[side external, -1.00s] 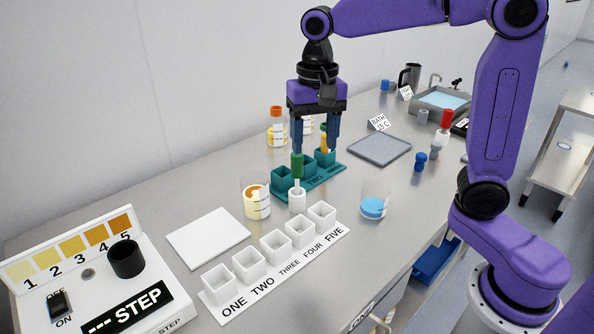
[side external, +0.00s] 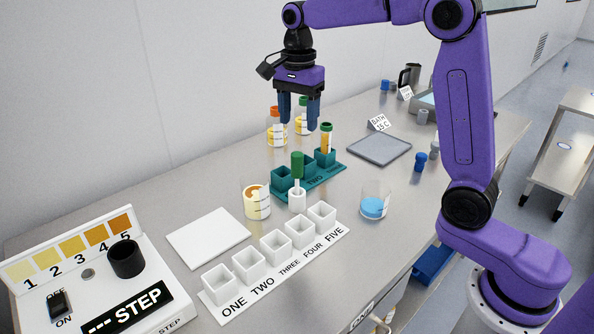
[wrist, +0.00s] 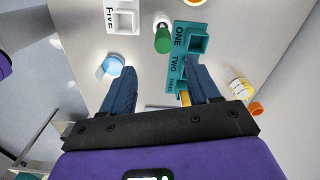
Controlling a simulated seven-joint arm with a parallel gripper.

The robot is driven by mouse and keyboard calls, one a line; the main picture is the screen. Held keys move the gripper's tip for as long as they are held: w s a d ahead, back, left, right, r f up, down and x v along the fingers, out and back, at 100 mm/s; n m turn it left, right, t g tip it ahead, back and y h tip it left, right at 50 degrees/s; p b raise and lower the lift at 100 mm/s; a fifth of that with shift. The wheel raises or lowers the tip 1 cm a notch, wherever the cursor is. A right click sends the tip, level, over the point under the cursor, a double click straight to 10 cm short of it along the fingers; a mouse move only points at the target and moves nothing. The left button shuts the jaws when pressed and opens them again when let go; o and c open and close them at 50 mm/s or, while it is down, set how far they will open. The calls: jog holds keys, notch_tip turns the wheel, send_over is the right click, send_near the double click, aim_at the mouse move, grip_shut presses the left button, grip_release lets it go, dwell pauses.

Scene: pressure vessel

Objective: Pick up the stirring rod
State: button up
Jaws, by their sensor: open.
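A rod with a thick green handle (side external: 297,163) and a pale stem stands upright in a small white holder (side external: 297,201); I take it for the stirring rod. In the wrist view the green handle (wrist: 162,42) shows near the top, beyond my fingertips. My gripper (side external: 298,126) is open and empty, raised above the bench behind the rod. In the wrist view my gripper (wrist: 162,72) has its fingers spread wide, with nothing between them. The rod's lower end is hidden in the holder.
A teal rack (side external: 312,185) with an amber tube (side external: 326,140) stands close behind the rod. A beaker of yellow liquid (side external: 257,205), a blue-liquid beaker (side external: 373,207) and a row of white cups (side external: 276,250) are nearby. Two bottles stand at the back. A white plate (side external: 208,238) lies left.

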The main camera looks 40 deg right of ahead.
aim_at(297, 154)
notch_tip(297, 154, down, 8)
jog(key=shift+w+f, duration=0.15)
jog(key=shift+f, duration=1.15)
jog(key=shift+w+f, duration=0.1)
jog(key=shift+f, duration=1.15)
jog(key=c, duration=1.1)
